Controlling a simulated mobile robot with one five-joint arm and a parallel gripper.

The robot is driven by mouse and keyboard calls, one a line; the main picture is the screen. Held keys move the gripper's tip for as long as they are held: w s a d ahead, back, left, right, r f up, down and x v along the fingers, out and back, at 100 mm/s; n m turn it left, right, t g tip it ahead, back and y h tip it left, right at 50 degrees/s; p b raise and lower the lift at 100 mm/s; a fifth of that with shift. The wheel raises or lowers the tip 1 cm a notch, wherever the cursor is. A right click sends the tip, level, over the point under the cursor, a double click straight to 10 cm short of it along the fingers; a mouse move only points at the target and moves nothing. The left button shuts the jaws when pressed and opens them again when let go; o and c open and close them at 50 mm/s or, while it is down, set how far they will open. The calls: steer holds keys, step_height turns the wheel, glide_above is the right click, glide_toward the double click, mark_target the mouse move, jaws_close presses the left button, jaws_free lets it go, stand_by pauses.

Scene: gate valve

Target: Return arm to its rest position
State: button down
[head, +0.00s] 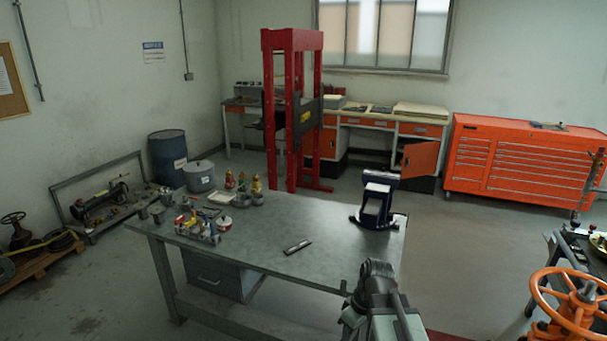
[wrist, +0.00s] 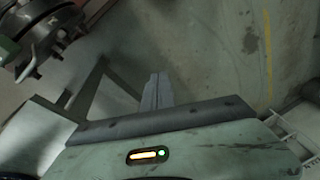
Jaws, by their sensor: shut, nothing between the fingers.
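My gripper shows in the wrist view (wrist: 157,92) with its two grey fingers together and nothing between them. Concrete floor shows beyond the fingertips. In the head view, part of my grey-green arm rises at the bottom centre, in front of the workbench; the fingers cannot be made out there. The orange valve handwheel (head: 572,300) is at the bottom right of the head view, apart from my arm.
A metal workbench (head: 290,265) carries a blue-black vise (head: 375,200), a small flat tool (head: 297,247) and several containers. A red press frame (head: 293,110) and an orange tool cabinet (head: 520,160) stand behind. A dark flanged part (wrist: 38,45) is at the wrist view's upper left.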

steer(key=d+m+h, duration=0.1)
steer(key=m, duration=0.2)
steer(key=s+d+m+h, duration=0.1)
steer(key=d+m, duration=0.1)
steer(key=m, duration=0.1)
steer(key=d+f+m, duration=0.1)
steer(key=m, duration=0.2)
steer(key=shift+s+d+h, duration=0.3)
steer(key=shift+h, duration=0.1)
steer(key=c, duration=1.3)
jaws_free()
